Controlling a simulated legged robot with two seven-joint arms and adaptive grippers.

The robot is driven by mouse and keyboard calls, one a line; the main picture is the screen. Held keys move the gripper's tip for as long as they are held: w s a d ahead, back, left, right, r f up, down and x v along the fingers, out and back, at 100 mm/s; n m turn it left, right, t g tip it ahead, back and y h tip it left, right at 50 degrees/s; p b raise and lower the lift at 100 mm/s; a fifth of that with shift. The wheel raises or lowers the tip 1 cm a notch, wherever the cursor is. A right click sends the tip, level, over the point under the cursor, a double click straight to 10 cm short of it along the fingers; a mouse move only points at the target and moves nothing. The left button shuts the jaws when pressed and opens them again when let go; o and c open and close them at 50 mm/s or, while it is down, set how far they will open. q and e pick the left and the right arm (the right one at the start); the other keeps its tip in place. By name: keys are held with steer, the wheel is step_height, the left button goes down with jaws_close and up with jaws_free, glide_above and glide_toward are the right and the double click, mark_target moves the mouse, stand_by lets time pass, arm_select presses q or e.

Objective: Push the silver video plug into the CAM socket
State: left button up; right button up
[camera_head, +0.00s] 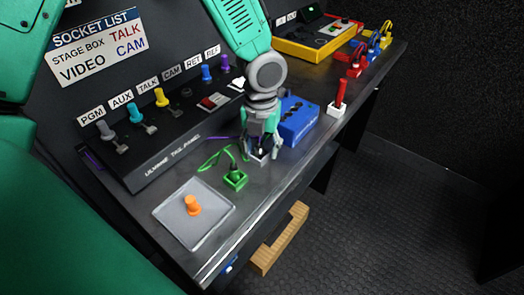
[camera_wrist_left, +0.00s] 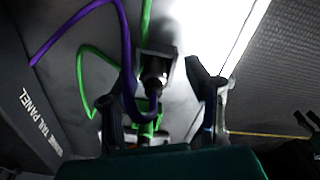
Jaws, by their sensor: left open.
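My left gripper (camera_head: 262,150) is open and points down over a small grey holder (camera_head: 257,158) near the desk's front edge. In the left wrist view its fingers (camera_wrist_left: 164,108) stand apart either side of a dark-looking plug (camera_wrist_left: 154,86) with a purple cable, seated at the holder (camera_wrist_left: 158,60). The fingers partly hide the plug in the head view, and I cannot make out its silver colour. The CAM socket (camera_head: 187,92) on the black tail panel (camera_head: 165,150) looks empty, between the yellow TALK plug (camera_head: 161,98) and the blue RET plug (camera_head: 207,74).
A green plug in a green holder (camera_head: 235,180) stands close left of the gripper, its green cable looping nearby. A blue box (camera_head: 299,122) is just right. A grey tray (camera_head: 170,213) holds an orange knob (camera_head: 193,206). A red plug (camera_head: 340,95) stands further right.

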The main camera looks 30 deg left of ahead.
arm_select(q)
steer(key=shift+a, duration=0.15)
steer(key=c, duration=1)
steer(key=shift+a+f, duration=0.1)
steer(key=shift+a, duration=0.15)
